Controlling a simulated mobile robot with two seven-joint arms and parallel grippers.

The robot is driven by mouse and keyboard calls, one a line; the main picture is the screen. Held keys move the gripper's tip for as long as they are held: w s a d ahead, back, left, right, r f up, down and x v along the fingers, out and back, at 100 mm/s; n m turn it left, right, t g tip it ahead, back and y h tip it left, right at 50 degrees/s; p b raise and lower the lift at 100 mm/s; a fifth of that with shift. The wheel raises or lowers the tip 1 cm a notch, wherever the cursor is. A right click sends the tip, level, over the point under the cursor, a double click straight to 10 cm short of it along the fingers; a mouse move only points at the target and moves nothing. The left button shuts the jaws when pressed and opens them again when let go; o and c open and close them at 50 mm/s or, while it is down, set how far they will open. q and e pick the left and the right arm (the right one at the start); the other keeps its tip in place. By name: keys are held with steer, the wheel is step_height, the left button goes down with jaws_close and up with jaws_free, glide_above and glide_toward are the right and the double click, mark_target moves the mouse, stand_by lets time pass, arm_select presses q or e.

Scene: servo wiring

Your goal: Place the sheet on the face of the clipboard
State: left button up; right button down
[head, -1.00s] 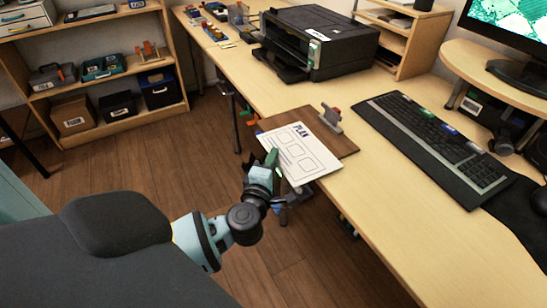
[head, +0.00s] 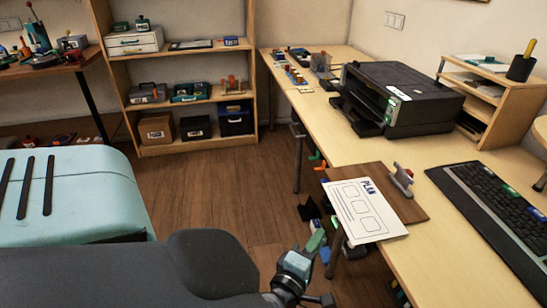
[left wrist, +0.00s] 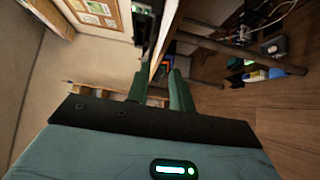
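The white sheet (head: 365,213), printed "PLAN" with outlined boxes, lies over the left part of the brown clipboard (head: 398,206). Its near left side sticks out past the board. A bare brown strip shows on the right and at the top. The clip (head: 401,176) is at the board's upper right edge, clear of the sheet. My left gripper (head: 317,240) is left of the sheet, apart from it, off the desk's edge. In the left wrist view its two green fingers (left wrist: 160,92) stand apart with no held object visible between them. My right gripper is not seen.
The clipboard rests at the edge of the wooden desk (head: 316,105). A keyboard (head: 495,215) lies to its right and a black printer (head: 400,98) stands behind. Shelves (head: 255,75) stand at the back. Open floor (head: 215,180) lies left of the desk.

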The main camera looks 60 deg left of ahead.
arm_select(q)
steer(key=shift+s+d, duration=0.1)
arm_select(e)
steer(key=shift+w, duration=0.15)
arm_select(q)
steer(key=s+d+f+m+h, duration=0.95)
steer(key=s+d+m, duration=0.3)
steer(key=m, duration=0.35)
steer(key=s+a+f+m+g, duration=0.1)
steer(key=s+f+m+g, duration=0.3)
steer(key=s, duration=0.6)
steer(key=s+a+f+m+g, duration=0.1)
steer(key=s+f+m+g, duration=0.3)
steer(key=s, duration=0.7)
step_height(320, 180, down, 4)
steer(key=shift+f+g+y, duration=0.2)
steer(key=shift+g+y, duration=0.15)
steer(key=shift+g, duration=0.75)
steer(key=shift+w, duration=0.1)
steer(key=c, duration=0.4)
steer(key=shift+w, duration=0.1)
jaws_close()
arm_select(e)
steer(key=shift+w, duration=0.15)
